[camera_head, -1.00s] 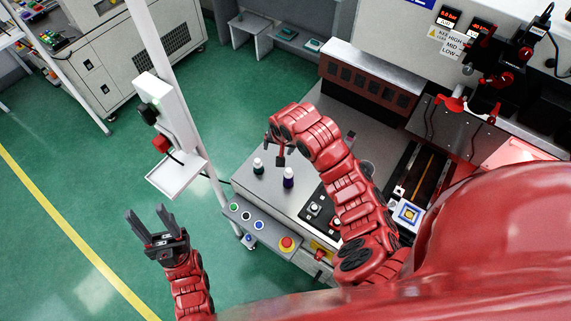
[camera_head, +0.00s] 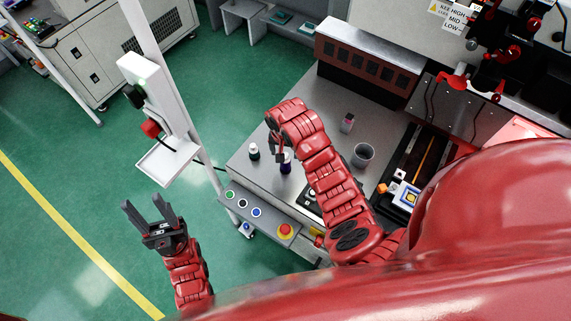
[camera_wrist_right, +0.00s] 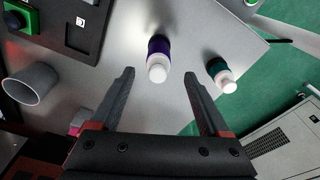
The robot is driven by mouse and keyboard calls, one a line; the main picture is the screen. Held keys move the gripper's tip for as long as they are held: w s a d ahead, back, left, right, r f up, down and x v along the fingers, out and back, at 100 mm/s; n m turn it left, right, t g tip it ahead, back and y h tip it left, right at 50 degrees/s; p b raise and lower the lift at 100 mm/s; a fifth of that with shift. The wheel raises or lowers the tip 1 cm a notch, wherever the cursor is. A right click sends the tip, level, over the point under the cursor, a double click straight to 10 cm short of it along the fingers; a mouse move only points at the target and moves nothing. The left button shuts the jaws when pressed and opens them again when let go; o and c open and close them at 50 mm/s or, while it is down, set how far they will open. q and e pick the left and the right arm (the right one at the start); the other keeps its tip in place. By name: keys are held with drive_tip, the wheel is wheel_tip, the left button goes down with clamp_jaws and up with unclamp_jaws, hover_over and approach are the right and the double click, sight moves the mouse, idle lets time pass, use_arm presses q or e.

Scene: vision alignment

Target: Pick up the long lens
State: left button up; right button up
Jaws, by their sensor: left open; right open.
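Two small bottle-like pieces with white tops stand upright on the grey machine top. One is purple (camera_head: 287,167), the other dark green (camera_head: 253,153). The purple one looks the longer, but neither is clearly marked as the long lens. My right gripper (camera_head: 274,147) is over the purple piece and partly hides it. In the right wrist view, the open fingers (camera_wrist_right: 158,75) point toward the purple piece (camera_wrist_right: 159,48), whose white top shows between their tips with nothing gripped. The green piece (camera_wrist_right: 218,68) is outside them, to the right. My left gripper (camera_head: 150,211) is open and empty over the floor.
A grey cup (camera_head: 363,155) and a small pink-topped piece (camera_head: 347,122) stand right of my right arm. A button panel (camera_head: 257,214) lines the front edge. A white post with a tray (camera_head: 167,160) stands left of the machine. A brown slotted block (camera_head: 366,66) is at the back.

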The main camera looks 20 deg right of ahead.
sight(285, 164)
drive_tip(key=shift+f+p, duration=0.4)
drive_tip(key=shift+p, duration=0.05)
drive_tip(key=f, duration=0.1)
drive_tip(key=f+p, duration=0.1)
drive_tip(key=f, duration=0.1)
drive_tip(key=shift+d, duration=0.2)
drive_tip(key=shift+w+f+p, duration=0.15)
drive_tip(key=shift+f+p, duration=0.25)
drive_tip(key=shift+f, duration=0.35)
drive_tip(key=shift+c, duration=0.2)
clamp_jaws()
